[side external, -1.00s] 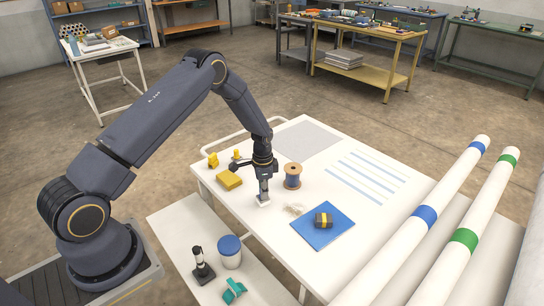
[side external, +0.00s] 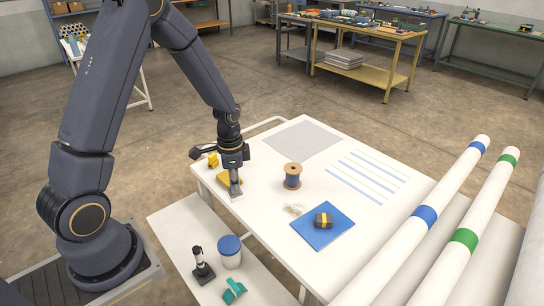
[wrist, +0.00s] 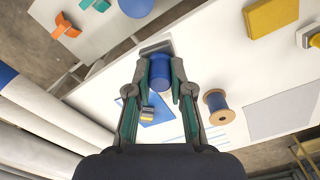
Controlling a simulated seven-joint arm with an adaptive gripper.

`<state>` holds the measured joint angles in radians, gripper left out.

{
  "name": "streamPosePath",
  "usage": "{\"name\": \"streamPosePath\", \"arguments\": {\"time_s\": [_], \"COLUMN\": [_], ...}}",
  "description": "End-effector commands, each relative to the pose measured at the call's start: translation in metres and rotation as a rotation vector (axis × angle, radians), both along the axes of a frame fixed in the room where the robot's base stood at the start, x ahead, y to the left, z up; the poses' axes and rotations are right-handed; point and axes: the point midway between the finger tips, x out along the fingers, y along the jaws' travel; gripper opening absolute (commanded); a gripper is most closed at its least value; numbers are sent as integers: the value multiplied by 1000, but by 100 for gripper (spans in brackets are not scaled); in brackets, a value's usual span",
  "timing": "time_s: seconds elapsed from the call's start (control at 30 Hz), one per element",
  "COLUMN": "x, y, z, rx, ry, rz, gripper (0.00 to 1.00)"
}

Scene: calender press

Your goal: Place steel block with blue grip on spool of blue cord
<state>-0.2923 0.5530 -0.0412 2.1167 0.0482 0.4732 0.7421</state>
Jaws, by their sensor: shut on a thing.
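My gripper (wrist: 160,82) is shut on the blue grip (wrist: 160,72) of the steel block (wrist: 156,47), whose grey base shows beyond the fingertips. In the side view, my gripper (side external: 235,178) holds the block (side external: 236,193) near the table's left edge, seemingly raised above the top; its exact height is hard to tell. The spool of blue cord (side external: 292,176) stands upright on the white table, right of my gripper and apart from it. In the wrist view, the spool (wrist: 218,106) is right of my fingers, and its top flange with a central hole shows.
A blue mat (side external: 335,236) with a dark, yellow-banded block (side external: 323,220) lies in front of the spool. A blue-lidded jar (side external: 229,254) stands on the lower bench. Long white rolls (side external: 410,232) lie at right.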

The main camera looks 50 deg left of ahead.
Motion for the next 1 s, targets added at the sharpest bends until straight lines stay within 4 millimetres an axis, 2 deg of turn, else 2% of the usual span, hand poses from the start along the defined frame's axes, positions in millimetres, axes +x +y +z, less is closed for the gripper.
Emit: {"name": "streamPosePath", "arguments": {"time_s": [0.17,0.27,0.37,0.6,0.7,0.87,1.0], "x": [-18,-6,17,88,108,127,151], "y": [-4,-1,3,7,6,5,6], "z": [9,20,33,75,86,89,74], "rx": [0,1,0,-1,-1,-1,-1], "ry": [-2,-6,-7,-5,-3,0,0], "rz": [36,81,127,220,229,221,215], "gripper": [0,0,0,0,0,0,0]}}
